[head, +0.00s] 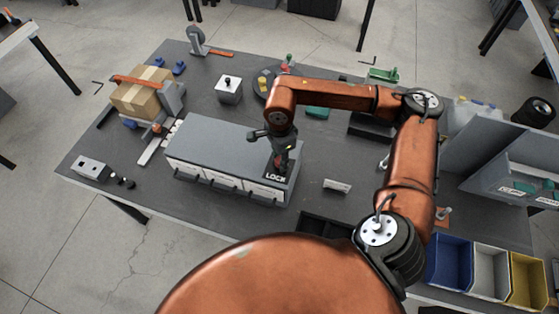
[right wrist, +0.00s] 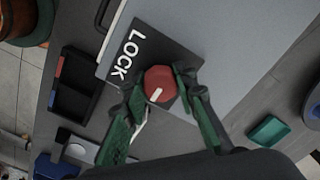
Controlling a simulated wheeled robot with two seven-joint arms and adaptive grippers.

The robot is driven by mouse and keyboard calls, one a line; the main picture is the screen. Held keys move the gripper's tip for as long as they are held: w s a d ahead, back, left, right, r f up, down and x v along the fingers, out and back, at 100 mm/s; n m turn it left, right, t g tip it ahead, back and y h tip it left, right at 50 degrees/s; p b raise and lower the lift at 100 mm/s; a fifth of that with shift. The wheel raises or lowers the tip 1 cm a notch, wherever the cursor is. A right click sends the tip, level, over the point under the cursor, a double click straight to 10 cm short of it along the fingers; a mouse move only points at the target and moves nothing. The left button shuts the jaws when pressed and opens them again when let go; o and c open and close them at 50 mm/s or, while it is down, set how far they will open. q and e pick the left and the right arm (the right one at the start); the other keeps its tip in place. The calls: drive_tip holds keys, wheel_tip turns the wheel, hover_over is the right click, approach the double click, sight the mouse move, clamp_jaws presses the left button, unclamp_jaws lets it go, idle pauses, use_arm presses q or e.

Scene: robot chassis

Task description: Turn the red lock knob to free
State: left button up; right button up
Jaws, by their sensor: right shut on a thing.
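The red lock knob (right wrist: 161,80) sits on a dark plate marked LOCK (right wrist: 127,52) in the right wrist view. A short white mark on the knob points toward the bottom of that view. My right gripper (right wrist: 159,88) has its green fingers on either side of the knob and is shut on it. In the head view the plate (head: 275,178) is on the right end of a grey cabinet (head: 215,142), and my right gripper (head: 281,160) points down over it, mostly hiding the knob. My left gripper is not in view.
The cabinet has several white-fronted drawers along its front. A cardboard box (head: 142,98) is at its back left, and a switch box (head: 92,168) lies at the left front. Blue, white and yellow bins (head: 448,259) are at the right front.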

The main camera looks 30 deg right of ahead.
drive_tip(key=shift+w+d+r, duration=0.1)
drive_tip(key=shift+w+r, duration=0.05)
drive_tip(key=shift+r, duration=0.1)
drive_tip(key=o, duration=0.9)
drive_tip(key=shift+o, duration=1.4)
drive_tip(key=shift+f, duration=0.15)
wheel_tip(320, 180, up, 12)
